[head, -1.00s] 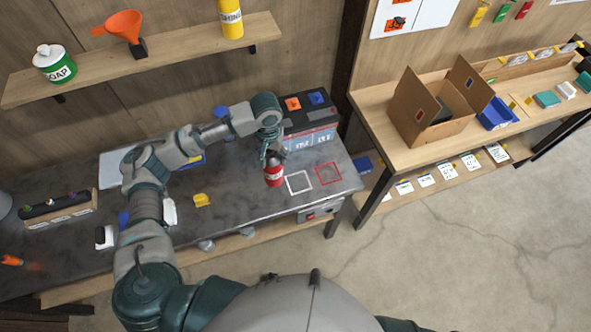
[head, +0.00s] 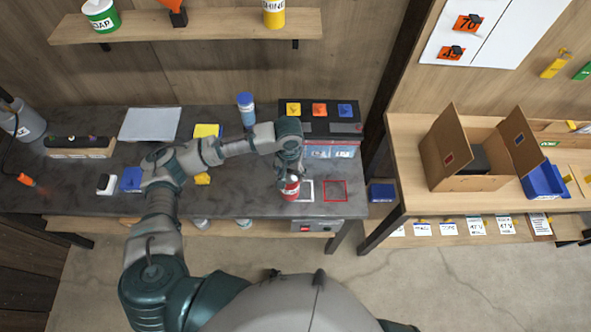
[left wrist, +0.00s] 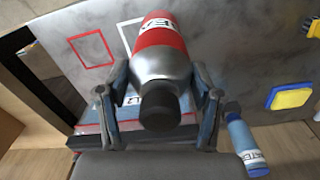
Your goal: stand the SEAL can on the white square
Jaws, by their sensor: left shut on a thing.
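My left gripper (head: 290,172) is shut on a red can (head: 290,188) with a grey end; the can also shows in the left wrist view (left wrist: 163,58), its white label only partly readable. I take it for the SEAL can. The white square (head: 312,191) is an outline on the dark bench top. In the head view the can covers the left part of this outline. In the left wrist view the white square (left wrist: 124,33) is partly hidden behind the can. I cannot tell whether the can touches the bench. My right gripper is out of view.
A red square outline (head: 335,191) lies right of the white one. A blue can (head: 246,108) stands at the bench's back. The bench's front edge is close to the squares.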

